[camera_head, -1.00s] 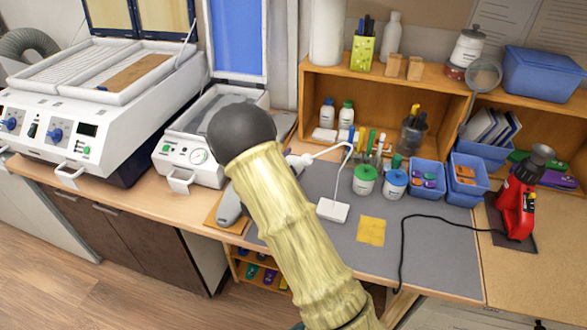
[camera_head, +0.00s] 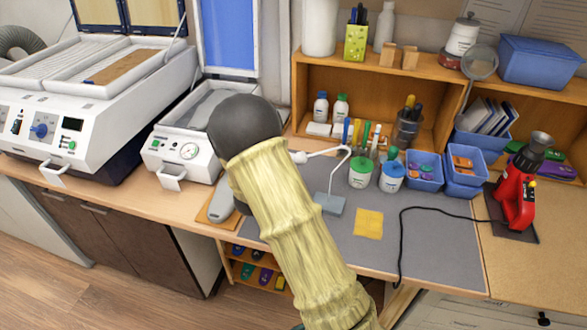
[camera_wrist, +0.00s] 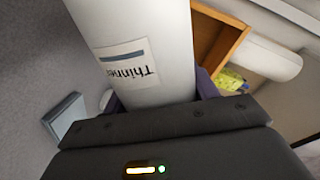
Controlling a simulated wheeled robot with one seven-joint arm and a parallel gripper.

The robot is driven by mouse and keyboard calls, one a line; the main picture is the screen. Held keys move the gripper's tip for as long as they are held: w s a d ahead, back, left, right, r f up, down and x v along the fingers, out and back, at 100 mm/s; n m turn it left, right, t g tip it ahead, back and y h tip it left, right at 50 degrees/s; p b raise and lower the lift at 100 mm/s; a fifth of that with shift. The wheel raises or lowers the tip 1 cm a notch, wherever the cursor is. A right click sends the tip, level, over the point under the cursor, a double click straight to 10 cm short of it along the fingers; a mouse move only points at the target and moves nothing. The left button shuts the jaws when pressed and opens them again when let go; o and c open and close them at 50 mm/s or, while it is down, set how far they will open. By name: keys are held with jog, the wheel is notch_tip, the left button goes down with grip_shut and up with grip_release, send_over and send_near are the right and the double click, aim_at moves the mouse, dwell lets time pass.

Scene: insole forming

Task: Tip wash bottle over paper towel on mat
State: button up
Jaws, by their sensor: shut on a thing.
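The wash bottle (camera_wrist: 135,50) is white with a label reading "Thinner". My gripper (camera_wrist: 158,97) is shut around it, purple fingers on both sides. In the head view my arm hides the bottle's body; its bent white spout (camera_head: 322,153) sticks out to the right over the mat (camera_head: 420,250). The spout appears tilted, and a thin line drops from its tip toward a small square pad, probably the paper towel (camera_head: 330,205).
A yellow square (camera_head: 369,223) lies right of the towel. Lidded jars (camera_head: 361,173) and blue bins (camera_head: 425,172) stand behind. A red tool (camera_head: 517,195) with a black cable (camera_head: 402,240) is at right. White machines (camera_head: 185,150) stand left. The mat's front right is mostly clear.

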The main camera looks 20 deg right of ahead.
jog(key=shift+r, duration=0.15)
jog(key=r+n, duration=0.1)
jog(key=d+r+n+h, duration=0.1)
jog(key=n, duration=0.1)
jog(key=s+r+n, duration=0.1)
jog(key=n, duration=0.1)
jog(key=shift+s+d+r+h, duration=0.1)
jog(key=shift+d+r+h, duration=0.1)
jog(key=shift+d+h, duration=0.15)
jog(key=shift+s+d+r+n+p, duration=0.25)
jog(key=shift+d+r+n+p, duration=0.2)
jog(key=shift+n+p, duration=0.3)
jog(key=s+d+n+p, duration=0.1)
jog(key=n+p, duration=0.1)
jog(key=s+d+r+n+h+p, duration=0.1)
jog(key=d+n+p, duration=0.1)
jog(key=shift+s+d+r, duration=0.1)
jog(key=shift+d, duration=0.05)
